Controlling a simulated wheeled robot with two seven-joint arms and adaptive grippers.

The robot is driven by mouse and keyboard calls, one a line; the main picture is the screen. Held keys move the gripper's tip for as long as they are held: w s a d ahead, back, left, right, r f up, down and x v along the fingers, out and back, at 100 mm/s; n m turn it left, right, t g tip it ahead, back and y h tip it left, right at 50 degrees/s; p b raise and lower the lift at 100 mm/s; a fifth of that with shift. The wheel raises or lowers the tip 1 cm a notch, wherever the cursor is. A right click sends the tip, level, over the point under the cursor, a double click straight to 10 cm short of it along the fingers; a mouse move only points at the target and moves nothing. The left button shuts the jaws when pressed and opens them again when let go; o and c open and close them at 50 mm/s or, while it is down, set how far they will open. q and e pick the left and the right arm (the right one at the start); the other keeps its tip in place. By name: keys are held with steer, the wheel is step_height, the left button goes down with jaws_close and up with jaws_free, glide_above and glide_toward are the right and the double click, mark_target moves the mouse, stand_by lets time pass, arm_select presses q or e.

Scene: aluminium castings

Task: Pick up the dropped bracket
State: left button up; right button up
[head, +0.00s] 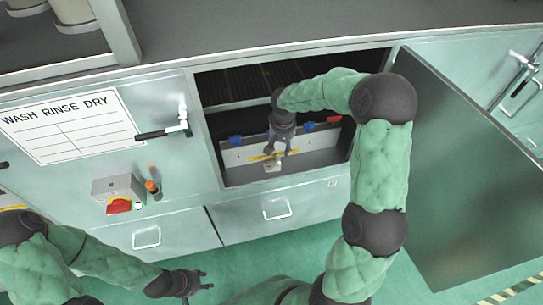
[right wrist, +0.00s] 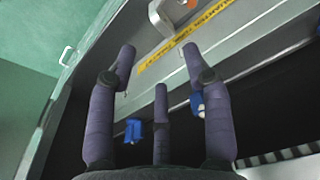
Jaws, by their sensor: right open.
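A small pale metal piece, which looks like the bracket (head: 272,167), lies at the lower front of the open cabinet, just below a yellow strip. In the right wrist view a grey metal piece with an orange spot (right wrist: 166,18) shows at the top, beyond the fingers and partly cut off by the frame. My right gripper (head: 279,149) reaches into the cabinet opening, just above the piece. Its fingers (right wrist: 159,70) are spread and empty, apart from the piece. My left gripper (head: 202,283) is low in front of the drawers, fingers apart and empty.
The cabinet door (head: 470,170) stands open to the right of my right arm. Blue clips (right wrist: 133,130) and a red one (head: 334,119) sit along the ledge inside. A lever handle (head: 170,131) and a grey box with a red part (head: 118,190) stick out on the left.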

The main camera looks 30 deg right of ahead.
glide_above(275, 166)
steer(key=s+d, duration=0.1)
steer(key=d, duration=0.1)
step_height(275, 166, down, 4)
steer(key=shift+f+b, duration=0.25)
steer(key=shift+b, duration=0.2)
steer(key=shift+w+a+f+b, duration=0.1)
steer(key=shift+f+b, duration=0.2)
steer(key=shift+f, duration=1.2)
steer(key=shift+w+a+f+b, duration=0.1)
steer(key=shift+f+b, duration=0.2)
steer(key=shift+f, duration=1.2)
jaws_close()
